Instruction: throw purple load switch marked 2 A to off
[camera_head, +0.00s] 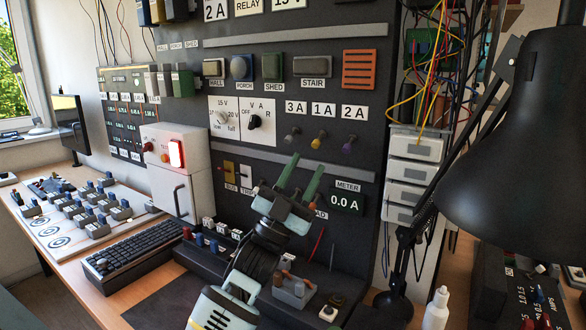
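The purple load switch (347,145) is a small toggle on the dark wall panel. It sits below the white 2 A label (354,112), at the right end of a row with a grey toggle (292,134) and a yellow toggle (319,140). Its lever appears to point down and left, but it is too small to tell its position surely. My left gripper (308,164) has two green fingers apart with nothing between them. It is in front of the panel, below and left of the purple switch, apart from it in the picture. My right gripper is out of view.
A meter (346,200) reading 0.0 A is right of my gripper. A black lamp (525,130) fills the right side. A keyboard (133,250), white box (177,170) and small controls stand on the desk. Coloured wires hang at the upper right.

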